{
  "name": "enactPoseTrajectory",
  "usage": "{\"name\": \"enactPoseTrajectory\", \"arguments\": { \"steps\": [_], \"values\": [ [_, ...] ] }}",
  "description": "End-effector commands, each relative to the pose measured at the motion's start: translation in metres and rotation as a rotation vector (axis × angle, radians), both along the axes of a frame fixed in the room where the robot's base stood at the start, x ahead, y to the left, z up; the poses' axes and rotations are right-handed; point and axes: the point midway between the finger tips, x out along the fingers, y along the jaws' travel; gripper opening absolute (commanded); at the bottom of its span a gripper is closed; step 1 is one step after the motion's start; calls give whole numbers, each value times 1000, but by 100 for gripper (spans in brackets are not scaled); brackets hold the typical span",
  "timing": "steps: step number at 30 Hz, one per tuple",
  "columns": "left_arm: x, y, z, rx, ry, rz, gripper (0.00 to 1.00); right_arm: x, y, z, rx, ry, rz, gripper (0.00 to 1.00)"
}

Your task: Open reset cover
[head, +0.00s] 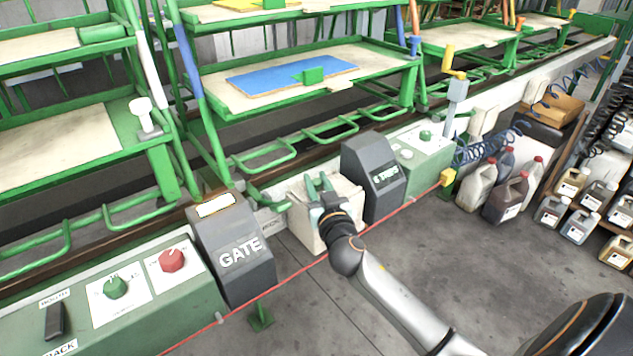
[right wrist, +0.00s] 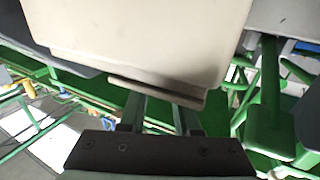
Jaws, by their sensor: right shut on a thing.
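The reset cover is a cream box-shaped cover (head: 303,227) between two dark grey covers in the head view. No lettering shows on it. In the right wrist view the cream cover (right wrist: 140,45) fills the upper middle, with a thin lip (right wrist: 158,93) along its near edge. My right gripper (head: 320,186) reaches in from the lower right and overlaps the cover's front. It is shut on the cover's lip, and the fingers (right wrist: 158,112) meet that edge. The arm hides part of the cover, and I cannot tell how far it is raised. My left gripper is not in view.
A grey GATE cover (head: 232,250) stands left of the cream cover; another grey cover (head: 372,175) is close on the right. A red cable (head: 290,277) runs along the panel front. Green racks (head: 290,85) stand behind. Jugs (head: 505,195) stand at right; floor in front is clear.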

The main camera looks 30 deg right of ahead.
Motion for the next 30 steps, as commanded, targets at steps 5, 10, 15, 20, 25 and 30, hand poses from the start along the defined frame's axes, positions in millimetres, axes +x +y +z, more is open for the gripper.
{"name": "enactPoseTrajectory", "arguments": {
  "steps": [5, 10, 15, 20, 25, 30],
  "values": [
    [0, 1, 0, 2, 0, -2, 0, 2, -30, -2, -3, 5, -3, 0],
    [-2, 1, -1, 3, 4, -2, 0, 3, -47, -1, -1, 1, -1, 0],
    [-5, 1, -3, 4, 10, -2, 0, 3, -48, -1, -1, 1, -1, 0],
    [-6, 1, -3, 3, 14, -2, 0, 3, -47, -1, -1, 1, -1, 38],
    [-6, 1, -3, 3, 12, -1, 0, 4, -47, 0, 0, 0, -1, 57],
    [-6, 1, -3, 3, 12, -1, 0, 4, -47, 0, 0, 0, -1, 59]
  ]
}}
